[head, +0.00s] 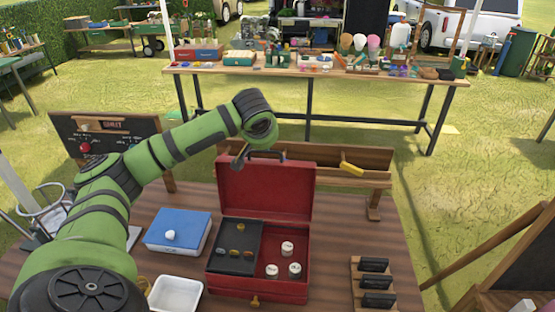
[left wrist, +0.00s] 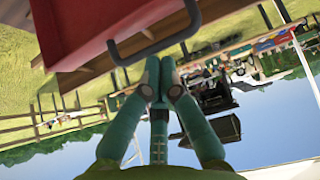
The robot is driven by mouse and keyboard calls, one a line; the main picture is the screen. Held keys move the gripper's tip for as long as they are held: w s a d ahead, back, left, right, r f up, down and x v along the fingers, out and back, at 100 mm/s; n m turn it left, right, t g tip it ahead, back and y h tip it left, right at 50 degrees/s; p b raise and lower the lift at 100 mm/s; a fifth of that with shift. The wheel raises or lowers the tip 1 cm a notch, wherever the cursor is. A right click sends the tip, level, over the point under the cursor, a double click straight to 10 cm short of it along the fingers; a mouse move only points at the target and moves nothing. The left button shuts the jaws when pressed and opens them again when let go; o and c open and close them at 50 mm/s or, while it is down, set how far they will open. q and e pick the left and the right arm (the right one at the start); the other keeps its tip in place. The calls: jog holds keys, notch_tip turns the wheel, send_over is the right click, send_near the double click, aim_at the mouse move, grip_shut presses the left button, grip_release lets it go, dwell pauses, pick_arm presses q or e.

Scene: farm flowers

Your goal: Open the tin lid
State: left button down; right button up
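A red tin case (head: 262,292) stands on the wooden table with its red lid (head: 265,188) upright. A dark handle (head: 266,155) is on the lid's top edge. The lid and handle (left wrist: 150,40) also fill the top of the left wrist view. My left gripper (head: 238,162) is at the lid's upper left edge, partly hidden. In the left wrist view, its fingertips (left wrist: 160,80) are together with nothing seen between them, close to the handle. I cannot tell whether they touch the lid. My right gripper is out of view.
Inside the case are a black tray (head: 235,262) and several white-topped jars (head: 287,248). A blue-lidded box (head: 180,229) and a white dish (head: 176,295) stand left. A black-slotted rack (head: 373,284) stands right. A wooden bench (head: 335,163) is behind.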

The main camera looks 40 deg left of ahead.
pick_arm(q)
jog(key=shift+s, duration=0.1)
jog(key=shift+w+a+f, duration=0.25)
jog(key=shift+a, duration=0.25)
jog(key=shift+w+a+f, duration=0.2)
jog(key=shift+a, duration=0.3)
jog(key=shift+s+d+r, duration=0.15)
jog(key=shift+d, duration=0.1)
jog(key=shift+d+r, duration=0.1)
jog(key=shift+d, duration=0.15)
jog(key=shift+a, duration=0.15)
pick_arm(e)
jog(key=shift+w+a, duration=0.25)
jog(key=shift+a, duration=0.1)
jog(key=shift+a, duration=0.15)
